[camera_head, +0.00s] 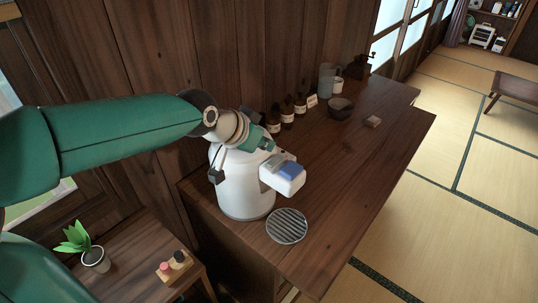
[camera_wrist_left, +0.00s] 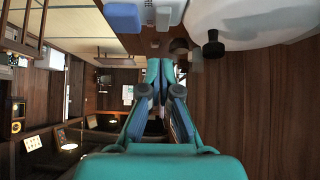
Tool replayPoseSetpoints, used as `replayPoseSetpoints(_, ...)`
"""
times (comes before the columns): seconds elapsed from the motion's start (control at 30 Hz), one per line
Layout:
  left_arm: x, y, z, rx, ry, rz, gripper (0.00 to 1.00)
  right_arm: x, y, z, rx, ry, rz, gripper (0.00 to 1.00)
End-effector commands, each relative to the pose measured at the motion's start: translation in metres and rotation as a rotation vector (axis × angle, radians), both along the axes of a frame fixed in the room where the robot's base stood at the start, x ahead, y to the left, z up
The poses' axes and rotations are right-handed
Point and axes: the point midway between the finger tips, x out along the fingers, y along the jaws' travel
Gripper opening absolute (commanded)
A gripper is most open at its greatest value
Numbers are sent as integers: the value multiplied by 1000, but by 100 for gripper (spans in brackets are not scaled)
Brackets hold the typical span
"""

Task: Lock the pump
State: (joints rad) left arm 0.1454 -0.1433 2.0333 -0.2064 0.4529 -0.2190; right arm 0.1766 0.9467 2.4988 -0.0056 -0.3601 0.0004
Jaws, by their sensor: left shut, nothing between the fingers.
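The pump is a white air pot (camera_head: 243,193) standing on the dark wooden counter, with a blue push button (camera_head: 288,170) on its pouring head. In the left wrist view, its white body (camera_wrist_left: 250,18) fills the top right, with the blue button (camera_wrist_left: 122,17) and a dark knob (camera_wrist_left: 213,46) beside it. My left gripper (camera_head: 268,146) is over the pot's top, close behind the button. It hides part of the lid; whether it touches is unclear. Its fingers (camera_wrist_left: 160,72) are closed together, with nothing between them. My right gripper is out of view.
A round metal drip grate (camera_head: 287,226) lies in front of the pot. Several brown bottles (camera_head: 287,108), a dark bowl (camera_head: 340,108) and a grinder (camera_head: 358,66) stand farther along the wall. The counter's right half is mostly clear. A potted plant (camera_head: 92,254) stands lower left.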

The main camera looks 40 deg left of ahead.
Motion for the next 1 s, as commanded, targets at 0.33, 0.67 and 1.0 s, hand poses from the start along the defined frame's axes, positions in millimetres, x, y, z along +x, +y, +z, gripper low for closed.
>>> replayPoseSetpoints(0.33,13,-1,-47,-1,2,1,0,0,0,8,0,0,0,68)
replayPoseSetpoints(0.67,13,-1,-54,0,-1,1,0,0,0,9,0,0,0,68)
replayPoseSetpoints(1.0,13,-1,-54,0,-1,1,0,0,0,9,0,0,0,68)
